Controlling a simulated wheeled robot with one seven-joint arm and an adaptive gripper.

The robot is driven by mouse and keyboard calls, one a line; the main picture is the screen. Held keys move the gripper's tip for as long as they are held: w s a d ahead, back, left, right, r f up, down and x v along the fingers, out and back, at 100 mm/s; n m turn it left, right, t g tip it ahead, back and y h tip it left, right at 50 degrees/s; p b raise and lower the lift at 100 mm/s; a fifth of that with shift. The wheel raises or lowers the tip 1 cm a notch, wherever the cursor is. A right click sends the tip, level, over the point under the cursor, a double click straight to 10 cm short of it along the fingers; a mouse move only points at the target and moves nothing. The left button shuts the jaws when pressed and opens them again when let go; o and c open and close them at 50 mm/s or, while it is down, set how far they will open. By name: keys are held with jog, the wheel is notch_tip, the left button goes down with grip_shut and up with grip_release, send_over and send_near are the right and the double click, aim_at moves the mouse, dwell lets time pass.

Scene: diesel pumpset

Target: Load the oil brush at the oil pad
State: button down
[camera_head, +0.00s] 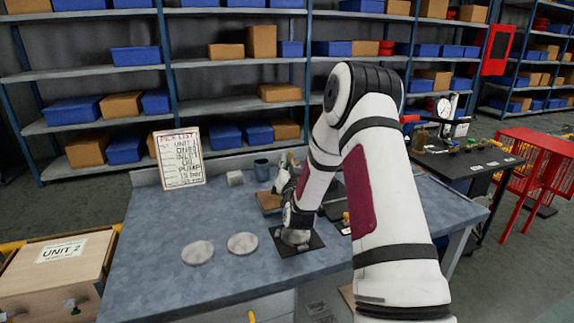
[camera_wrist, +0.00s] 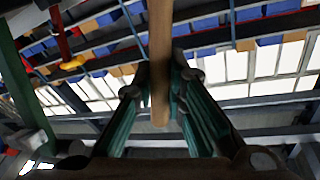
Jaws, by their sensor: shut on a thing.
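My gripper (camera_wrist: 160,88) is shut on a brown wooden handle, which I take to be the oil brush (camera_wrist: 160,45). The handle runs down from the top edge of the wrist view and passes between the two teal fingers. Its bristles cannot be made out. A dark square mat (camera_head: 312,244) lies nearer, below my wrist.
Two pale round discs (camera_head: 198,253) lie on the bench (camera_head: 150,270) at front left. A pick-list board (camera_head: 180,158), a pale cylinder (camera_head: 235,178) and a dark cup (camera_head: 262,169) stand at the back. A Unit 2 crate (camera_head: 55,270) is at left. Shelves stand behind.

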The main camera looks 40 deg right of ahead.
jog(key=shift+f+b, duration=0.6)
jog(key=shift+f, duration=0.15)
dwell(1.9)
jog(key=shift+r, duration=0.1)
jog(key=shift+r+p, duration=1.5)
jog(key=shift+r, duration=2.1)
